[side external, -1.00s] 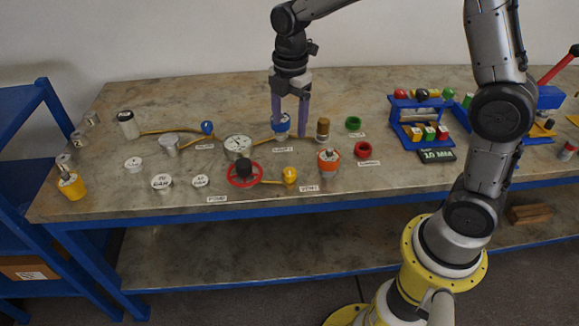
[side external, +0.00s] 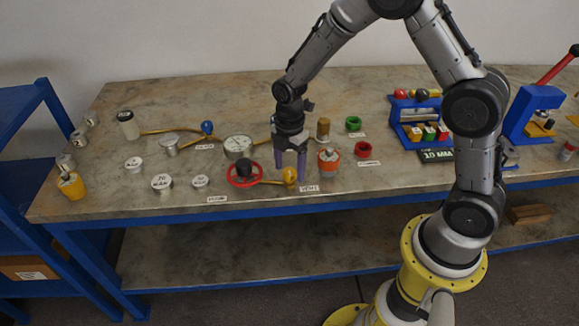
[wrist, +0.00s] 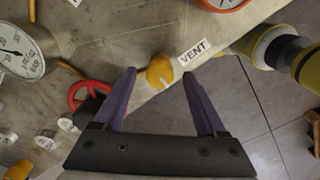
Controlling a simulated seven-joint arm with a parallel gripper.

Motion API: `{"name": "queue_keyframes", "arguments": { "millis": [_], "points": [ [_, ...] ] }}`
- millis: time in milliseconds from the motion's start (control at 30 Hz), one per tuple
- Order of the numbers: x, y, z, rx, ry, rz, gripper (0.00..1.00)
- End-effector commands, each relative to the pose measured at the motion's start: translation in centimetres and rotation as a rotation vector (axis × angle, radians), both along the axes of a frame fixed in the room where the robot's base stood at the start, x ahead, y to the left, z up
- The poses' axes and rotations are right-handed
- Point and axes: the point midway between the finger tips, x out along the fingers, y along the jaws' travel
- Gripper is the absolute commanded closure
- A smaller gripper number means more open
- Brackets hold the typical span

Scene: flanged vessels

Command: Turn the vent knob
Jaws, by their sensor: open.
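The vent knob (side external: 290,175) is a yellow round knob near the front edge of the bench, beside a white VENT label (side external: 309,188). In the wrist view the knob (wrist: 160,72) shows a pale mark on its face, with the VENT label (wrist: 194,53) to its upper right. My gripper (side external: 290,172) points down at the knob, its two purple fingers open and empty.
A red handwheel (side external: 244,174) stands left of the knob and an orange-topped vessel (side external: 329,161) stands to the right. A pressure gauge (side external: 238,146) is behind the wheel. The bench's blue front edge (side external: 260,206) is close in front.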

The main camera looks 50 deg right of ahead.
Motion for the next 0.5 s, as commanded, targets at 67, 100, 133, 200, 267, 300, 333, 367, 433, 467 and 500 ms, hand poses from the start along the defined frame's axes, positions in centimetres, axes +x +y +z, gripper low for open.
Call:
{"name": "queue_keyframes", "arguments": {
  "millis": [67,100,133,200,267,300,333,367,433,467,500],
  "points": [
    [-0.01,0.0,-0.34,0.0,0.0,0.0,0.26],
    [-0.01,0.0,-0.42,0.0,0.0,0.0,0.26],
    [-0.01,0.0,-0.45,0.0,0.0,0.0,0.26],
    [-0.01,0.0,-0.48,0.0,0.0,0.0,0.26],
    [-0.01,0.0,-0.47,0.0,0.0,0.0,0.26],
    [-0.01,0.0,-0.46,0.0,0.0,0.0,0.26],
    [-0.01,0.0,-0.46,0.0,0.0,0.0,0.26],
    [-0.01,0.0,-0.46,0.0,0.0,0.0,0.28],
    [0.0,0.0,-0.45,0.0,0.0,0.0,0.41],
    [-0.01,0.0,-0.45,0.0,0.0,0.0,0.46],
    [0.0,0.0,-0.44,0.0,0.0,0.0,0.53]
  ]
}}
